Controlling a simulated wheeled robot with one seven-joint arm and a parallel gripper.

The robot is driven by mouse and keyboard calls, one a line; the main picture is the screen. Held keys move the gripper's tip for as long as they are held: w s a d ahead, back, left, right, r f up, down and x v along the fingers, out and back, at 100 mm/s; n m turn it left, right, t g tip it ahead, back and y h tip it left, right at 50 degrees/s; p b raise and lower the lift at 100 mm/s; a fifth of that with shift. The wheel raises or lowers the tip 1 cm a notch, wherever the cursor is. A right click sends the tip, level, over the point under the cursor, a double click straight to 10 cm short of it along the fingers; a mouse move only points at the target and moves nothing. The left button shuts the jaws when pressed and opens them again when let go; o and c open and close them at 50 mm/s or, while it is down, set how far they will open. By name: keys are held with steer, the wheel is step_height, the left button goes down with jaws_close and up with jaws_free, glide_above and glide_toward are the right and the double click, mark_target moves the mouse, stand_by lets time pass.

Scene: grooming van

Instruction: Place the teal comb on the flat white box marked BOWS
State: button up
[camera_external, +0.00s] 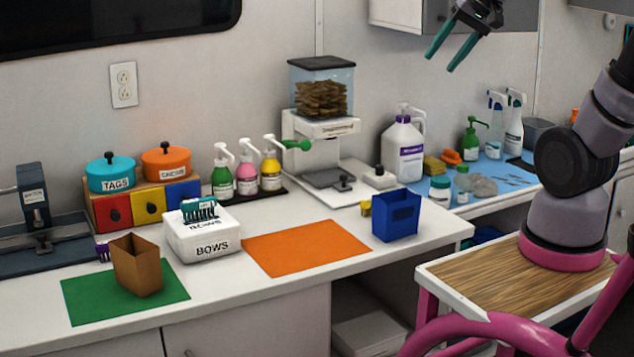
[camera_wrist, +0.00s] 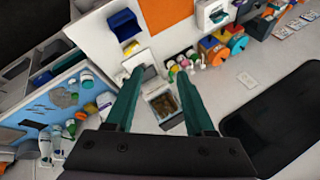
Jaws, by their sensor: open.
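The teal comb (camera_external: 198,209) rests on top of the flat white box marked BOWS (camera_external: 207,247), toward its back left, with its teeth showing. The box sits on the white counter between a green mat and an orange mat. In the wrist view the white box (camera_wrist: 217,12) is at the top edge, small, and the comb is hard to make out there. My gripper (camera_external: 442,58) is open and empty, high above the counter at the upper right, well apart from box and comb. Its two teal fingers also show in the wrist view (camera_wrist: 157,100).
A brown open container (camera_external: 136,266) stands on the green mat (camera_external: 88,304), with a purple item beside it. A blue bin (camera_external: 396,215) stands right of the orange mat (camera_external: 306,248). Pump bottles (camera_external: 246,175), a treat dispenser (camera_external: 322,125) and a white jug (camera_external: 403,147) line the back.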

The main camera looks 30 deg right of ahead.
steer(key=s+d+n+t+h, duration=0.1)
steer(key=s+d, duration=0.3)
steer(key=shift+s+t+h, duration=0.3)
steer(key=shift+s+t, duration=0.1)
steer(key=shift+d, duration=0.1)
